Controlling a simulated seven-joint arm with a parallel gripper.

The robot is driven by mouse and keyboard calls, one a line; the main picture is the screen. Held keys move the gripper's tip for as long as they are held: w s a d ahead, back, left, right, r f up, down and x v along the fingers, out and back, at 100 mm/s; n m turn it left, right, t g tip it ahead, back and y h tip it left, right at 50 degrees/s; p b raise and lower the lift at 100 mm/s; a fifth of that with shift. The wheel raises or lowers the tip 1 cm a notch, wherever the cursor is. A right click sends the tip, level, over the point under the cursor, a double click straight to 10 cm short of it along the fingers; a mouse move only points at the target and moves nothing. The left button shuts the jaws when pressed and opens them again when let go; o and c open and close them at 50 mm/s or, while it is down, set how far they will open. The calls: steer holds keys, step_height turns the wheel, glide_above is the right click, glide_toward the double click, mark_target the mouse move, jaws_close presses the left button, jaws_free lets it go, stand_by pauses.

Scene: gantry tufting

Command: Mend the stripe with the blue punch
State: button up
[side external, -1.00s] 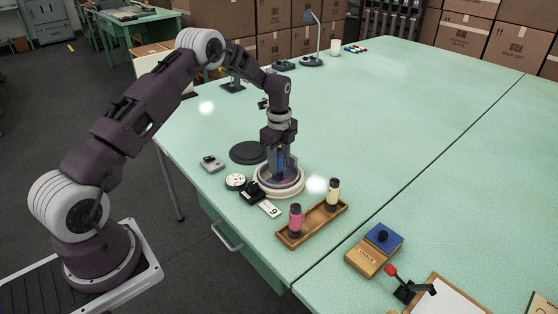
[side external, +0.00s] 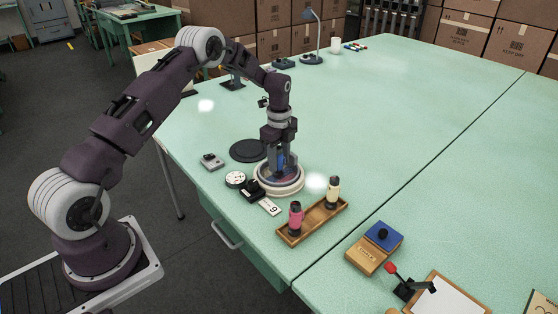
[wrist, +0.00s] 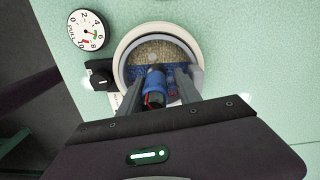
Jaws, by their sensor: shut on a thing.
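My gripper (wrist: 157,88) is shut on the blue punch (wrist: 154,82), which stands between its two fingers; the punch also shows in the side view (side external: 281,160). It points down inside a round hoop with a pale rim (wrist: 200,58), also seen in the side view (side external: 292,188). The cloth (wrist: 152,50) in the hoop is tan at the far part, with blue tufts (wrist: 180,82) beside the punch. The punch and fingers hide part of the cloth. I cannot tell whether the tip touches it.
A wooden tray (side external: 316,219) near the hoop holds a pink-topped punch (side external: 295,214) and a cream-topped one (side external: 333,188). A dial (wrist: 88,30), a black knob box (wrist: 100,75) and a number card (side external: 269,206) sit close beside the hoop.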

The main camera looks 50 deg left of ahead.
mark_target(279, 146)
steer(key=shift+r, duration=3.3)
